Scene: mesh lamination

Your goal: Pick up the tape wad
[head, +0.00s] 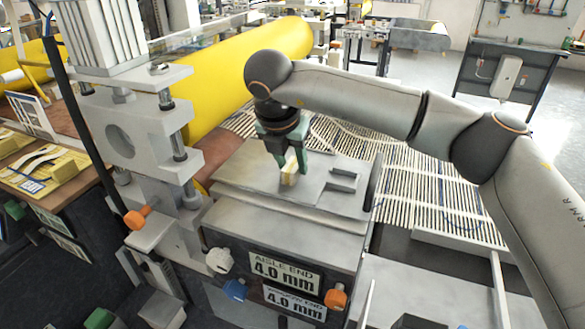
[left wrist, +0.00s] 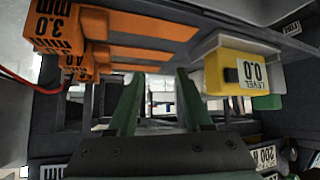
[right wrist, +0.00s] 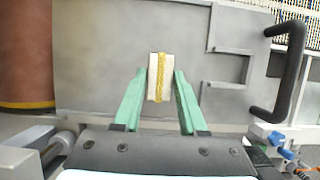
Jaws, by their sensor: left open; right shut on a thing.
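The tape wad (head: 289,174) is a small cream block with a yellow band, over the grey metal top of the machine in the head view. It also shows in the right wrist view (right wrist: 160,78), between the green fingertips. My right gripper (head: 287,165) points down and is shut on the wad; its fingers (right wrist: 159,88) flank the block's lower half in the right wrist view. I cannot tell whether the wad touches the plate. My left gripper (left wrist: 158,88) is open and empty in the left wrist view.
The grey plate (head: 240,179) has a raised bracket (head: 343,181) right of the wad and a dark handle (right wrist: 290,75). A yellow roll (head: 235,75) lies behind. Orange 3.0 mm blocks (left wrist: 68,27) and a yellow level box (left wrist: 243,72) are near my left gripper.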

